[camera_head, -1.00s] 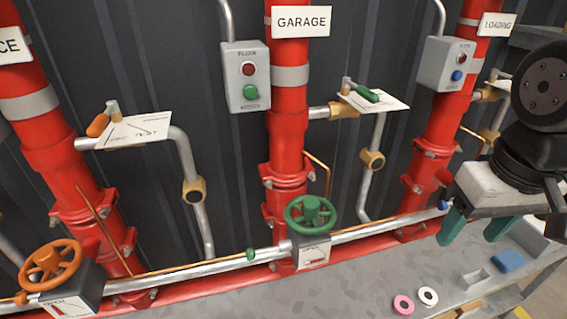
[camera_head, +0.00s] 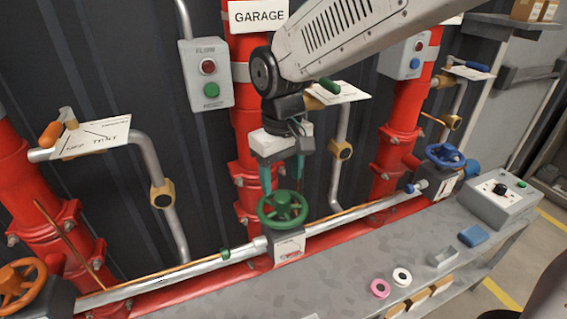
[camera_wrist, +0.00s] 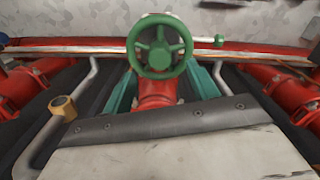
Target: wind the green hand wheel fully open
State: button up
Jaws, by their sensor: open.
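The green hand wheel (camera_head: 282,209) sits on a grey valve box with a white label, in front of the middle red riser marked GARAGE. My gripper (camera_head: 283,178) is directly above the wheel in the head view, its two teal fingers pointing down and apart. In the wrist view the green wheel (camera_wrist: 160,47) is centred beyond my open gripper (camera_wrist: 162,85), with one finger on each side of the line to it. The fingers hold nothing. I cannot tell whether the fingertips touch the rim.
An orange wheel (camera_head: 20,285) is at the lower left and a blue wheel (camera_head: 445,156) at the right. A control box (camera_head: 208,74) hangs left of the GARAGE riser. A green-handled lever (camera_head: 330,86) is behind my arm. Pink tape (camera_head: 380,288) lies on the bench.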

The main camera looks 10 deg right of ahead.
aim_at(283, 197)
notch_tip(283, 197, down, 5)
dwell(0.3)
